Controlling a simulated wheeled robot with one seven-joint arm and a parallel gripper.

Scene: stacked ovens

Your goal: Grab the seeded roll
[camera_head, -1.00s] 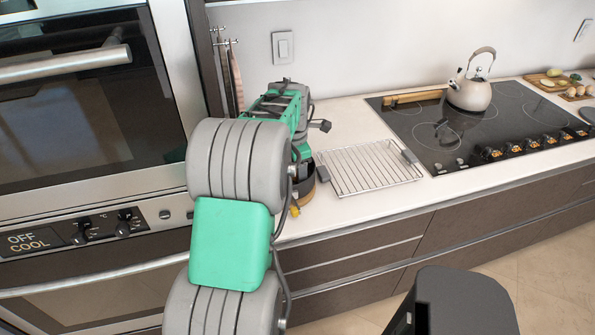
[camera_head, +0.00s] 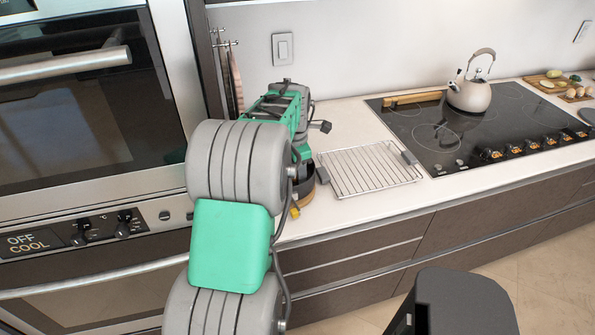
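I cannot see a seeded roll in the head view. My grey and green arm fills the middle of the picture and reaches to the counter by the tall oven unit. My gripper's fingers are hidden behind the arm, so I cannot see whether they are open or hold anything. A dark, round object with a tan lower edge (camera_head: 306,187) shows partly beside the arm on the counter. Most of it is hidden, and I cannot tell what it holds.
A wire rack (camera_head: 367,169) lies on the white counter (camera_head: 345,118), right of my arm. A kettle (camera_head: 468,96) stands on the black cooktop (camera_head: 510,105). Boards with food (camera_head: 553,84) lie at the far right. The stacked ovens (camera_head: 85,110) stand close on the left.

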